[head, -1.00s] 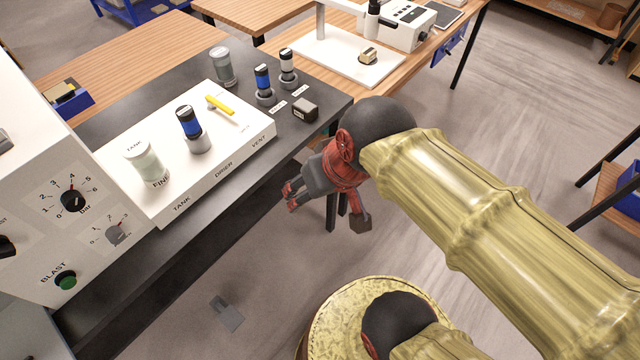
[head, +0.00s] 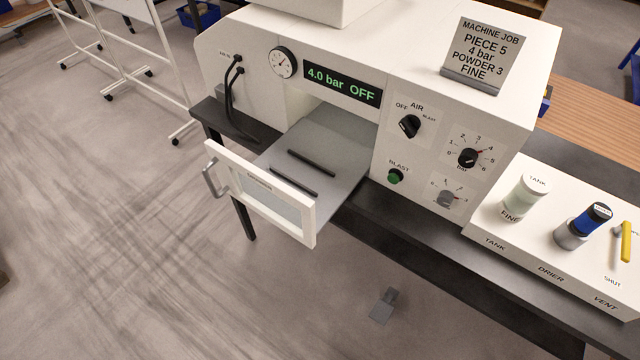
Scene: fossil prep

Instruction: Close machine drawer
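The machine (head: 345,45) is a white cabinet on a dark bench. Its drawer (head: 345,150) is pulled out toward the front, with a grey tray floor and two dark bars on it. The drawer's white-framed front (head: 262,195) has a pale window and a grey handle (head: 211,180) at its left end. The drawer looks empty apart from the bars. My gripper is outside the current head view.
A foot pedal (head: 383,306) lies on the floor below the bench. A white panel (head: 485,230) with a tank, a blue-banded bottle and a yellow lever stands at the right. White wheeled frames (head: 120,60) stand at the back left. The floor before the drawer is clear.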

